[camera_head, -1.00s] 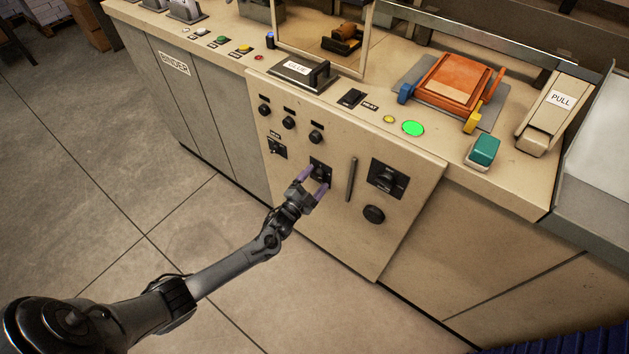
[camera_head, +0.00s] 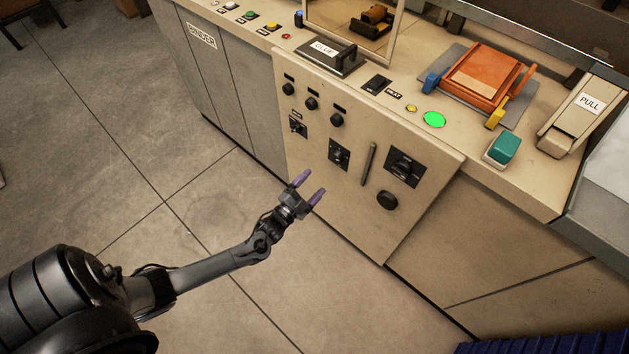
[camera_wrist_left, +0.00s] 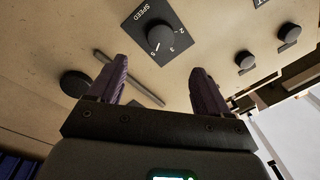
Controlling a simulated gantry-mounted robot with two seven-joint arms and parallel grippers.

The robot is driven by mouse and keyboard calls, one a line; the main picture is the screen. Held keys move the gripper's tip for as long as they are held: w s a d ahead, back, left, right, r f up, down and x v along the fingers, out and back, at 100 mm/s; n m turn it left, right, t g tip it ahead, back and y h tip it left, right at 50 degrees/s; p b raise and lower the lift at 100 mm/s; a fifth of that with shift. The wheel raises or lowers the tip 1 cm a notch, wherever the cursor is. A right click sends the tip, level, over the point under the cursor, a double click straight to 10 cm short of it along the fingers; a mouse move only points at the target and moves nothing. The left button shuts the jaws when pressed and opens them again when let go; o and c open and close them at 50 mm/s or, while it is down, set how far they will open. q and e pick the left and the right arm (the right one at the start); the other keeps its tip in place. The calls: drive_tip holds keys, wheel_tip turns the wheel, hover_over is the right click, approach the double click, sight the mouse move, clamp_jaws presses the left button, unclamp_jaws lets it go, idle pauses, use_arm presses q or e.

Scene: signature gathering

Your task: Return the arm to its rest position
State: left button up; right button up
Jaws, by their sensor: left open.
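My left gripper (camera_head: 309,189) has purple fingers spread apart with nothing between them. My left arm reaches in from the lower left of the head view. My right gripper is not in view.
On the counter are a GLUE lid (camera_head: 330,57), a lit green button (camera_head: 434,119), an orange press (camera_head: 482,77), a teal block (camera_head: 504,148) and a PULL lever (camera_head: 582,112). Black knobs and a vertical bar (camera_head: 368,164) project from the panel. The floor (camera_head: 100,150) at left is clear.

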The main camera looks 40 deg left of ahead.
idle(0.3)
use_arm(q)
drive_tip(key=s+d+f, duration=0.2)
drive_tip(key=s+f, duration=0.1)
drive_tip(key=s, duration=0.1)
drive_tip(key=s+d+r+n+g+h+p, duration=0.1)
drive_tip(key=s+d+r+n+g, duration=0.55)
drive_tip(key=d+r, duration=0.35)
drive_tip(key=s+d+r+g+p, duration=0.1)
drive_tip(key=s+d+r+g, duration=0.1)
drive_tip(key=s+g, duration=0.35)
drive_tip(key=s+d+r+g+p, duration=0.1)
drive_tip(key=s+r+g, duration=0.25)
drive_tip(key=s, duration=0.35)
wheel_tip(320, 180, up, 36)
drive_tip(key=p, duration=3.6)
drive_tip(key=shift+d+h, duration=0.2)
drive_tip(key=shift+h, duration=0.2)
drive_tip(key=shift+s+n, duration=0.1)
drive_tip(key=shift+n, duration=0.15)
